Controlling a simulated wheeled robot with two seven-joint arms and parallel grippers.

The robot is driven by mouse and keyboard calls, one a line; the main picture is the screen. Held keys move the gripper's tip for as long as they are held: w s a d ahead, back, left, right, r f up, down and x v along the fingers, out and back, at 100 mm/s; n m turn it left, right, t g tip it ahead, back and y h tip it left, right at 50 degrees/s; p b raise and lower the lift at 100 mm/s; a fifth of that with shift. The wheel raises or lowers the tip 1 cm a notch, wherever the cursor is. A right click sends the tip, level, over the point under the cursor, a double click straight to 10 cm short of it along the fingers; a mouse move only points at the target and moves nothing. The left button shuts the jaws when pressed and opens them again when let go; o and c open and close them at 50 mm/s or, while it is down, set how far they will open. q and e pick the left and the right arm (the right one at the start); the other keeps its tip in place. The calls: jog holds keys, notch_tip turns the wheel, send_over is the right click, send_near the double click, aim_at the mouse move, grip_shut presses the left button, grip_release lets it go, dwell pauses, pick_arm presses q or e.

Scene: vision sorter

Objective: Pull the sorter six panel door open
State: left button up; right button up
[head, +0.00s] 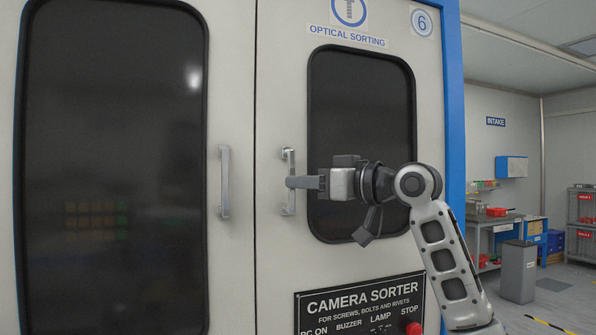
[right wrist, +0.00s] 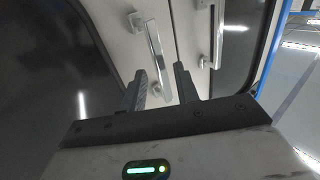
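The sorter's right door (head: 275,255) is a pale panel with a dark window, an "OPTICAL SORTING" label and a "6" badge. It looks shut, flush with the left door along a thin seam. Its upright metal handle (head: 289,202) is near that seam. My right gripper (head: 291,182) reaches in from the right and covers the handle's middle. I cannot tell if the bar touches either finger. My left gripper is out of view.
The left door has its own handle (head: 224,182) and a large dark window (head: 110,180). Below the right window is a "CAMERA SORTER" panel (head: 360,300) with a red stop button (head: 413,328). At right are a grey bin (head: 518,272), a workbench and open floor.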

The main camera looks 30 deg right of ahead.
jog(key=shift+x, duration=1)
